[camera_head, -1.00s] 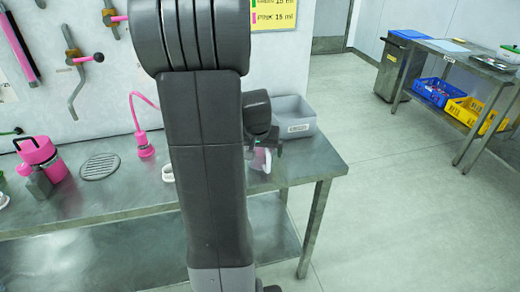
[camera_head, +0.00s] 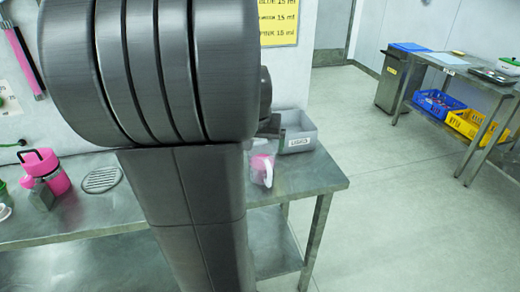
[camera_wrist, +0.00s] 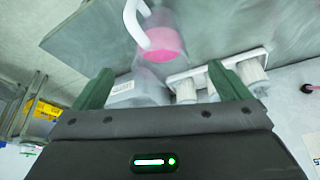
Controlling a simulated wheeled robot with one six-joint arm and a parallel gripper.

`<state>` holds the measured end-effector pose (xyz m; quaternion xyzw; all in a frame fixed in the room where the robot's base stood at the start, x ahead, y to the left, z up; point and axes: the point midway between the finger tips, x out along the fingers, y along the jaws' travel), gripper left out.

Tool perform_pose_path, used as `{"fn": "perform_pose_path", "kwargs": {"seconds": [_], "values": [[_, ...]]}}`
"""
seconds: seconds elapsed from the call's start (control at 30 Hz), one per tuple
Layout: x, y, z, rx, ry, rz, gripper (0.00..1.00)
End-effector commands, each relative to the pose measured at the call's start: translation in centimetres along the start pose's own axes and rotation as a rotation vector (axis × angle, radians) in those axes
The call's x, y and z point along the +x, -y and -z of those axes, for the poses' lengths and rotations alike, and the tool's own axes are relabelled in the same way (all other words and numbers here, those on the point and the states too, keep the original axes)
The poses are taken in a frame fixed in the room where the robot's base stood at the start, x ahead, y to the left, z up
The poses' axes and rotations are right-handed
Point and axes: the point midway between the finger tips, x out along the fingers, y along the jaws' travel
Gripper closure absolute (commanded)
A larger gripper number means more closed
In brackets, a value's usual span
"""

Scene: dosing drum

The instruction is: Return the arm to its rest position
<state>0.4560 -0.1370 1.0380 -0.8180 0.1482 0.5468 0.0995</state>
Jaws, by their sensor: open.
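My arm fills the middle of the head view. My gripper (camera_wrist: 158,72) shows in the wrist view with two green fingers spread apart and nothing held between them. In the head view it is mostly hidden behind the arm. A clear jug with a white handle and pink contents (camera_head: 262,168) stands on the steel bench right of my arm. The jug also shows in the wrist view (camera_wrist: 163,42), beyond the fingertips and apart from them.
A grey labelled bin (camera_head: 298,140) sits at the bench's back right, close to the gripper. A pink container (camera_head: 46,170) and a round drain (camera_head: 101,180) are at left. A second table (camera_head: 455,68) with blue and yellow crates stands far right. Open floor lies between.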

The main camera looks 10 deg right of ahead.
Motion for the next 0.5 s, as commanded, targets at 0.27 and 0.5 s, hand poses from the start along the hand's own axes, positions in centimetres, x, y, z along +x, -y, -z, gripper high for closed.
{"fn": "perform_pose_path", "kwargs": {"seconds": [0.27,0.5], "values": [[-0.55,0.01,-0.02,0.000,0.001,0.000,0.04],[-0.20,0.00,-0.05,0.000,0.002,-0.001,0.04]]}}
